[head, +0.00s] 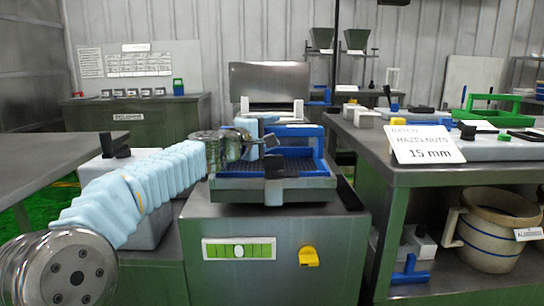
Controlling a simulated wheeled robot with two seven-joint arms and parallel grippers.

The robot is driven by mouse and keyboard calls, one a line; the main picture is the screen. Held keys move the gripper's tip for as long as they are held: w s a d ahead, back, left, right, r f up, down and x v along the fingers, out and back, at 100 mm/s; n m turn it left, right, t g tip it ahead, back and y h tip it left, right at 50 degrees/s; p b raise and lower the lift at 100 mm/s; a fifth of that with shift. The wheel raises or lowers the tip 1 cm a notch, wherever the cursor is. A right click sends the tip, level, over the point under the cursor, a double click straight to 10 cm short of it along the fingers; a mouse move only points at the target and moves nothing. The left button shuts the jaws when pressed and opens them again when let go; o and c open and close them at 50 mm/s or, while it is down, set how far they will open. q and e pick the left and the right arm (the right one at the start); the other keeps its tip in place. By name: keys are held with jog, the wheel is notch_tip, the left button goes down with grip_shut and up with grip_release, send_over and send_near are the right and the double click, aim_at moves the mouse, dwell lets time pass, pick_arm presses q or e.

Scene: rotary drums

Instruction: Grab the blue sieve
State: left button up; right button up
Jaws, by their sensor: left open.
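The blue sieve (310,167) is a shallow tray with a blue rim and dark blue mesh, lying in a grey metal frame on top of the green machine in the middle of the head view. My left gripper (272,152) is open over the sieve's left part, and its dark fingers hide some of the mesh and rim. I cannot tell whether the fingers touch the rim. The right gripper does not show.
The right table (430,177) holds a sign (425,145) reading "HAZELNUTS 15 mm" and a green frame (490,104). A beige bucket (490,225) stands on its lower shelf. A yellow knob (308,257) sticks out of the machine's front (277,280). A left table (50,165) is mostly bare.

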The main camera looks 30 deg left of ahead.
pick_arm(q)
grip_shut()
dwell(1.4)
